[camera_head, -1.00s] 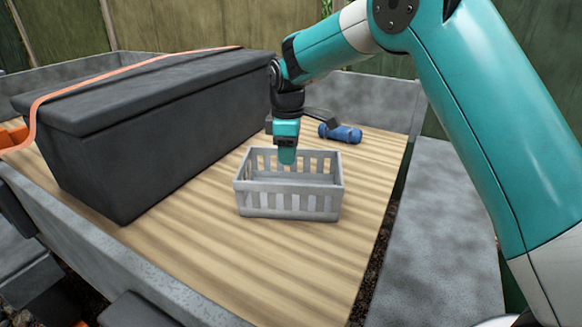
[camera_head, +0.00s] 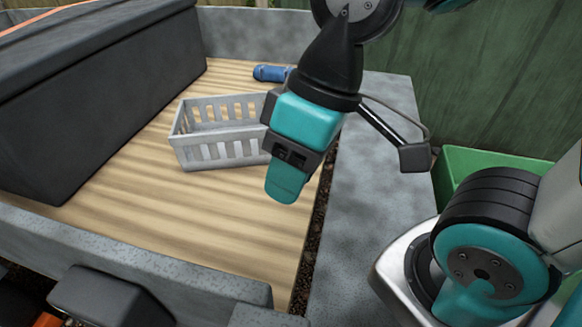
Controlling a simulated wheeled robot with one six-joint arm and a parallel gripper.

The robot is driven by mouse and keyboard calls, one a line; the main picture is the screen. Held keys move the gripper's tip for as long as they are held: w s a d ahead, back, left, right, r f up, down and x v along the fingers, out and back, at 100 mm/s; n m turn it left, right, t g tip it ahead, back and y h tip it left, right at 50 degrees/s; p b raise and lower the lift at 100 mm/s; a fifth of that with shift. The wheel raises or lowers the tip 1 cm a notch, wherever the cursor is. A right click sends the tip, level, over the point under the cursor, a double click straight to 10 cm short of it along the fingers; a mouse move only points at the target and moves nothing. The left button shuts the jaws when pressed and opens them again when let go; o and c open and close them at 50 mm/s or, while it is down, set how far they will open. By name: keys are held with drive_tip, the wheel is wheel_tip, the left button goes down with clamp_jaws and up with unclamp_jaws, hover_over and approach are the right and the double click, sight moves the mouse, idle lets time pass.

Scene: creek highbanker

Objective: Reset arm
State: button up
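My gripper (camera_head: 284,186) hangs from my raised, folded arm with its teal fingertip pointing down. It appears nearer the camera than the basket and hides the basket's right end. Only one fingertip shows clearly, so its opening cannot be judged. No object shows at the tip. The light grey slatted basket (camera_head: 222,152) stands upright on the wooden boards (camera_head: 120,222), and what shows of its inside looks empty.
A large dark grey lidded box (camera_head: 110,100) takes up the left of the boards. A blue cylindrical item (camera_head: 268,73) lies behind the basket. A grey stone ledge (camera_head: 350,235) runs along the right. A green bin (camera_head: 478,162) stands beyond it. The front boards are clear.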

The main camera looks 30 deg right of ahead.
wheel_tip(320, 180, up, 20)
drive_tip(key=p, duration=1.9)
drive_tip(key=shift+f, duration=0.25)
